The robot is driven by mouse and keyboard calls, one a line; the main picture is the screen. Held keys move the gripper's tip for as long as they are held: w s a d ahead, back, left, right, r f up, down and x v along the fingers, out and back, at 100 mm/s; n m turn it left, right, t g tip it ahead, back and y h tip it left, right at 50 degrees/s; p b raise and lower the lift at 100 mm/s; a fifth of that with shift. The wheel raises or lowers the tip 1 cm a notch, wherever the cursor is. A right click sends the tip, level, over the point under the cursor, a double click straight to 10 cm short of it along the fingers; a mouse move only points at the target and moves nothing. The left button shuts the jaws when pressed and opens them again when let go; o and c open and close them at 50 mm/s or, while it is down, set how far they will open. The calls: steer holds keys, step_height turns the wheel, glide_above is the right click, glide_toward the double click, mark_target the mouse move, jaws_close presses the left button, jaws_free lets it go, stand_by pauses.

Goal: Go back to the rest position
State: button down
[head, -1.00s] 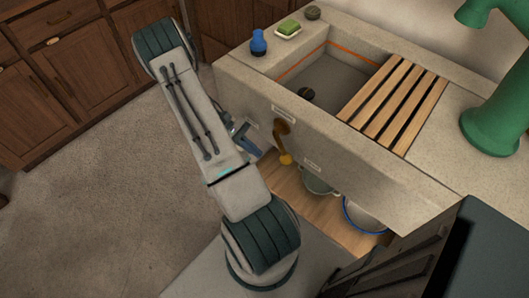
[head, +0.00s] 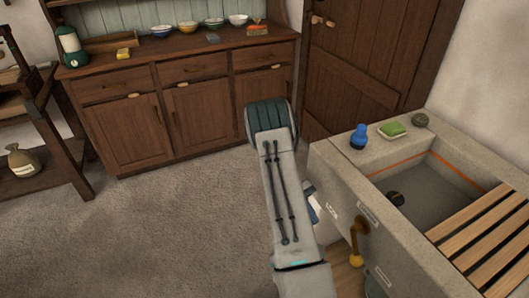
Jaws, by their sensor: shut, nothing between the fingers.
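My arm reaches forward from the bottom middle of the head view, its elbow over the floor in front of the dresser. A small pale and blue part of my gripper (head: 314,209) shows between the arm link and the front of the stone sink. Most of it is hidden behind the link. It is shut, and I see nothing held in it.
The stone sink (head: 335,165) stands close on the right, with a blue bottle (head: 359,137), a green soap (head: 393,129) and a slatted wooden rack (head: 490,235). A wooden dresser (head: 180,110) with several bowls stands at the back. The floor (head: 150,230) on the left is clear.

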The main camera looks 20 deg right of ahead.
steer(key=a+r+t+p, duration=0.2)
steer(key=a+r+t, duration=0.25)
steer(key=r, duration=0.55)
steer(key=a+r+t+p, duration=0.25)
steer(key=a+r, duration=0.35)
steer(key=r, duration=0.3)
steer(key=s+a+r+t+y+p, duration=0.1)
steer(key=s+a+r+t+p, duration=0.1)
steer(key=s+a+r+t, duration=0.2)
steer(key=s+a+r+m+t+y+p, duration=0.1)
steer(key=s+a+r+t, duration=0.3)
steer(key=a+r, duration=0.4)
steer(key=shift+r+t+p, duration=0.5)
steer(key=shift+r+p, duration=0.05)
steer(key=shift+r, duration=0.4)
steer(key=shift+w+d, duration=0.1)
